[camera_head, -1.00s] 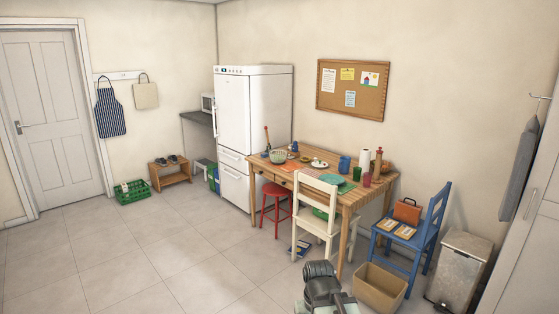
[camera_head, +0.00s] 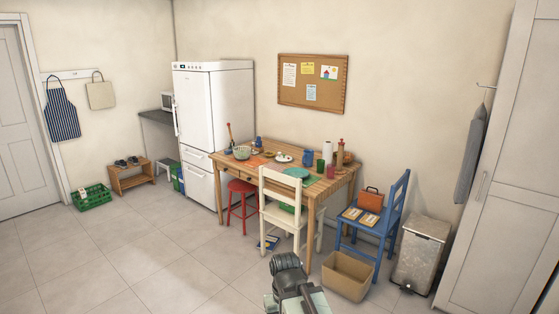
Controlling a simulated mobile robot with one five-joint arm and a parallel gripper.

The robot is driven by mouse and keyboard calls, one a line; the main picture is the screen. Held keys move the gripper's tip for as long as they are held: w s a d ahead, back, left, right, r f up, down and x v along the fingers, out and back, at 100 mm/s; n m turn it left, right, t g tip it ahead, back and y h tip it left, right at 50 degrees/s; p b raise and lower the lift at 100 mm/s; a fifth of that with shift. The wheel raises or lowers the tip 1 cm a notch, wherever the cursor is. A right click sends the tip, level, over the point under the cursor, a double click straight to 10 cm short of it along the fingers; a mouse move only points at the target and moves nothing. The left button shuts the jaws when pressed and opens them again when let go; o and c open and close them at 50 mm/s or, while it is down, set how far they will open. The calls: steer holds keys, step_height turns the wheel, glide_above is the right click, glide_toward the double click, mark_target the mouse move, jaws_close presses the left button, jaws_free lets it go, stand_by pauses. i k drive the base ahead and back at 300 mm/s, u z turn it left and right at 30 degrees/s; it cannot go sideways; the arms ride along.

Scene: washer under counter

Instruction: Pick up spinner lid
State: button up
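A wooden table (camera_head: 262,150) stands against the back wall with small items on it. A flat teal-green disc (camera_head: 296,173) lies near its front edge, and a small white round item with a dark top (camera_head: 284,158) lies further back. I cannot tell which of them, if either, is the spinner lid. A pale green bowl (camera_head: 242,153) stands at the table's left end. My arm, with a dark rounded part and pale green parts, shows at the bottom centre, well short of the table. Its fingers cannot be made out.
A white chair (camera_head: 281,201) and a red stool (camera_head: 242,188) stand at the table's front. A cardboard box (camera_head: 347,277), a blue chair (camera_head: 392,213) and a metal bin (camera_head: 420,252) are on the right. The tiled floor on the left is open.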

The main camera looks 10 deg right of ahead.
mark_target(283, 160)
steer(key=z, duration=0.1)
steer(key=i, duration=4.25)
steer(key=u, duration=0.65)
steer(key=i, duration=1.35)
steer(key=u, duration=0.3)
steer(key=k, duration=0.85)
steer(key=u, duration=0.2)
steer(key=i, duration=0.8)
steer(key=z, duration=0.15)
steer(key=k, duration=0.4)
steer(key=u, duration=0.05)
